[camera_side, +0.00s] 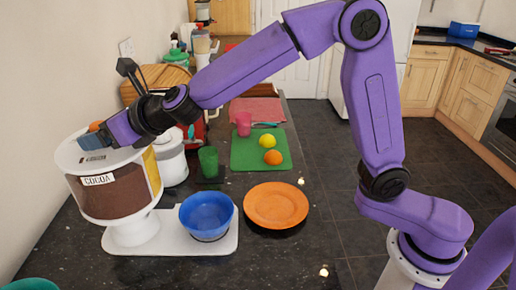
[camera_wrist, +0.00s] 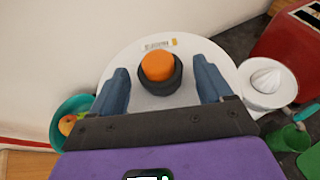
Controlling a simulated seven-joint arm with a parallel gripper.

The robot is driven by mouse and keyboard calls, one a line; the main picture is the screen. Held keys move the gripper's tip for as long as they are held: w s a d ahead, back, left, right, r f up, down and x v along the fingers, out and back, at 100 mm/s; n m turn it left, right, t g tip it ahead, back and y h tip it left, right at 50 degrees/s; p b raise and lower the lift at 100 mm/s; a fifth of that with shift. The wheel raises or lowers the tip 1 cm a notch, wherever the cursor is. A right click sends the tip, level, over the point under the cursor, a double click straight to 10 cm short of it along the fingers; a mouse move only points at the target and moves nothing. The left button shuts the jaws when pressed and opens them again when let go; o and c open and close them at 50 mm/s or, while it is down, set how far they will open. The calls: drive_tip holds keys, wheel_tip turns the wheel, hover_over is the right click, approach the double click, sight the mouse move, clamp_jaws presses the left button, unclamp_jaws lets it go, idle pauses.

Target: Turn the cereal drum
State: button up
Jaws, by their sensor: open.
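The cereal drum (camera_side: 112,200) stands upright at the left of the counter in the side view. It is a clear drum with brown contents, a "COCOA" label and a white lid, on a white pedestal and base. Its orange knob (camera_wrist: 157,66) with a dark collar sits on the lid (camera_wrist: 150,103) in the wrist view. My gripper (camera_wrist: 161,72) is open, with one blue finger on each side of the knob and a gap to each. In the side view my gripper (camera_side: 92,140) is over the lid and mostly hides the knob. A blue bowl (camera_side: 207,216) rests on the base's right part.
An orange plate (camera_side: 276,205) lies right of the bowl. Behind are a green cup (camera_side: 208,161), a white juicer (camera_side: 172,160) and a green board (camera_side: 250,155) with a lemon and an orange. A teal fruit bowl (camera_wrist: 64,122) is left of the drum in the wrist view.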

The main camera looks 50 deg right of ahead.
drive_tip(key=shift+w+d+n+y, duration=0.1)
drive_tip(key=shift+d+n+y, duration=0.05)
drive_tip(key=shift+n+y, duration=0.35)
drive_tip(key=d+v, duration=0.1)
drive_tip(key=v, duration=1.7)
drive_tip(key=s+d+f+m+g+h, duration=0.3)
drive_tip(key=s+d+f+m+g, duration=0.2)
drive_tip(key=d+f+m, duration=0.5)
drive_tip(key=f+m, duration=0.1)
drive_tip(key=m, duration=0.4)
drive_tip(key=shift+s+d+f+h, duration=0.2)
drive_tip(key=shift+s+d+h, duration=0.1)
drive_tip(key=shift+d, duration=0.1)
drive_tip(key=shift+m, duration=0.3)
